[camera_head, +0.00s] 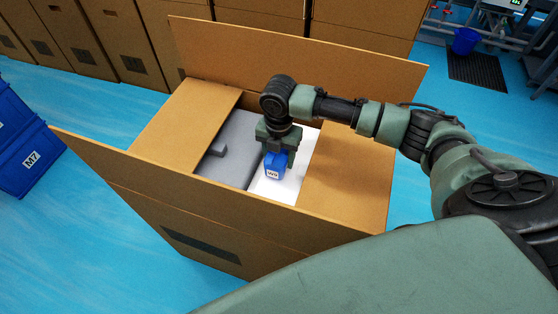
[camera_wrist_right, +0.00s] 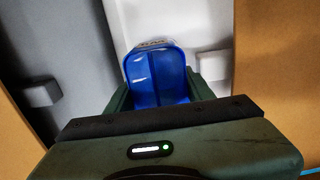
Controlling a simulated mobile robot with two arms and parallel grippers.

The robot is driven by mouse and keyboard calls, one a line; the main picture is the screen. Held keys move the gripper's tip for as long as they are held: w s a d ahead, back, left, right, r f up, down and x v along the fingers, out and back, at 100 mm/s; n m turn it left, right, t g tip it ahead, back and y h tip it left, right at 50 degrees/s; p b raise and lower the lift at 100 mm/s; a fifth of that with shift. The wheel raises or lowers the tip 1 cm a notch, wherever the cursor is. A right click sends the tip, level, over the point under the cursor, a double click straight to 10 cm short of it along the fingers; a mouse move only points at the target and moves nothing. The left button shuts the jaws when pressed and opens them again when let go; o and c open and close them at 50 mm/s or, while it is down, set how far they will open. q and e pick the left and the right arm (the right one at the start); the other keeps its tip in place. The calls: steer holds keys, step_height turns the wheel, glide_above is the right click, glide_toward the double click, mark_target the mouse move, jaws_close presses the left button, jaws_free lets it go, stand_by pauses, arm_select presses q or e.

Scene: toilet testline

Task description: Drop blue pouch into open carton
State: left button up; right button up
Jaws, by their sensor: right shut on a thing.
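The blue pouch (camera_head: 274,164) has a white label and hangs in my right gripper (camera_head: 277,148), over the opening of the open carton (camera_head: 125,181). The gripper is shut on the pouch's upper part. In the right wrist view the pouch (camera_wrist_right: 156,78) sits between the two green fingers (camera_wrist_right: 158,92) of my right gripper, above a white surface. The carton's flaps stand open around it. Inside it are a grey part (camera_head: 232,147) and a white part (camera_head: 285,187). I cannot tell whether the pouch touches the white part. My left gripper is not in view.
Blue bins (camera_head: 28,158) marked M7 stand at the left edge. Several closed cartons (camera_head: 110,43) line the back. A blue bucket (camera_head: 466,41) and a dark mat (camera_head: 476,70) are at the back right. Blue floor is clear left of the carton.

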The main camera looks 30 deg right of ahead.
steer(key=shift+f, duration=1.05)
steer(key=shift+f, duration=0.15)
steer(key=o, duration=1.4)
step_height(320, 180, up, 12)
steer(key=shift+r, duration=0.2)
